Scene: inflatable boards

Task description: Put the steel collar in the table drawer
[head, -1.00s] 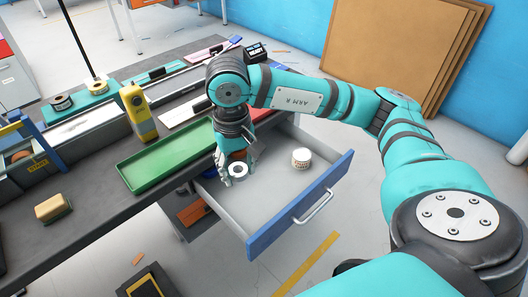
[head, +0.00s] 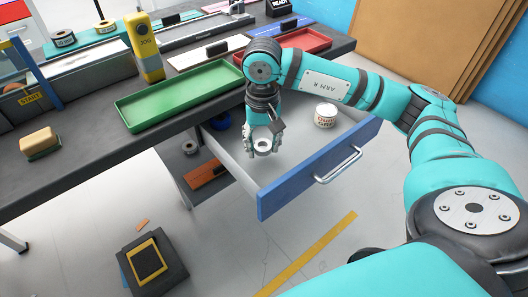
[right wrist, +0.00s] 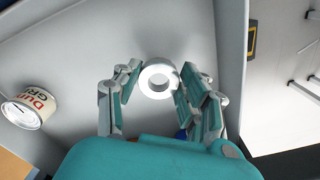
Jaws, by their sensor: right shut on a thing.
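The steel collar (head: 263,146) is a short pale ring with a hole through it. My right gripper (head: 264,142) is shut on it, inside the outline of the open table drawer (head: 347,143). In the right wrist view the collar (right wrist: 158,78) sits between the two fingertips (right wrist: 160,82), over the pale drawer floor (right wrist: 85,60). I cannot tell whether the collar touches the floor. The drawer has a blue front with a metal handle. My left gripper is not in view.
A white can (head: 325,115) stands in the drawer; it also shows in the right wrist view (right wrist: 28,108). A green tray (head: 180,95) and a red tray (head: 290,42) lie on the table above. Bare drawer floor lies between collar and can.

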